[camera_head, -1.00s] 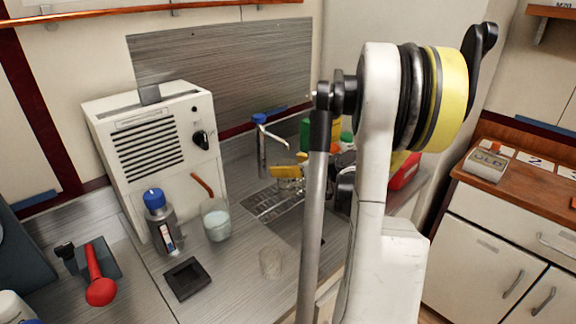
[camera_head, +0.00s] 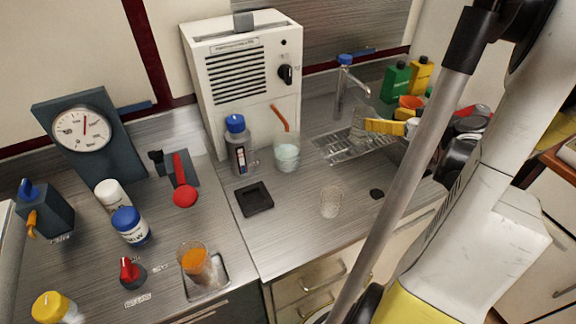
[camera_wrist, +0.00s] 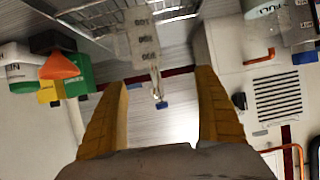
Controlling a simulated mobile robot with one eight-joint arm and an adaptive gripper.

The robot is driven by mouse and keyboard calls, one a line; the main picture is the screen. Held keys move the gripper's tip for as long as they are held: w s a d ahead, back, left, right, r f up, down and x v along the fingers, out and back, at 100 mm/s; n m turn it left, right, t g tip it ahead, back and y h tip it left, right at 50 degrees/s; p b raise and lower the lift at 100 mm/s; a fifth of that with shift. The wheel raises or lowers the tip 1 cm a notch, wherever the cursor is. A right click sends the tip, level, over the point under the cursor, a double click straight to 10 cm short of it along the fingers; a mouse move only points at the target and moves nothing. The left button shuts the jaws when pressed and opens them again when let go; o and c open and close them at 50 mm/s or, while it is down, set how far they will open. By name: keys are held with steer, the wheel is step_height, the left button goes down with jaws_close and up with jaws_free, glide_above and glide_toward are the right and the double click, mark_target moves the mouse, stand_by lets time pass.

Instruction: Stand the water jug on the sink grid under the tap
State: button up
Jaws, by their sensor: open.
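A greyish see-through vessel with number marks, apparently the water jug (camera_head: 357,124), stands on the sink grid (camera_head: 335,154) below the tap (camera_head: 343,86). In the wrist view, which is upside down, the jug (camera_wrist: 143,38) shows beyond my fingertips, close to the tap (camera_wrist: 157,92) and the grid (camera_wrist: 88,16). My gripper (camera_wrist: 162,85) is open, its yellow fingers wide apart with nothing held between them. In the head view one yellow finger (camera_head: 385,127) shows just right of the jug. Whether it touches the jug cannot be told.
A clear beaker (camera_head: 287,154) with pale liquid and an orange stick stands left of the grid, beside a blue-capped bottle (camera_head: 239,148). An empty glass (camera_head: 331,202) stands in front. Green (camera_head: 395,82) and yellow (camera_head: 420,74) bottles crowd the back right. The front counter is partly clear.

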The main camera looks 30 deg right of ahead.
steer(key=w+a+r+g+y, duration=0.1)
steer(key=w+a+g, duration=0.1)
steer(key=a, duration=0.9)
steer(key=w+a+g+y, duration=0.1)
steer(key=w+a+g, duration=0.15)
steer(key=a, duration=0.85)
steer(key=s+a, duration=0.4)
steer(key=a, duration=0.4)
steer(key=s+a+n+g+h, duration=0.1)
steer(key=s+a, duration=0.4)
steer(key=a, duration=0.4)
steer(key=shift+r, duration=0.45)
steer(key=shift+a, duration=0.1)
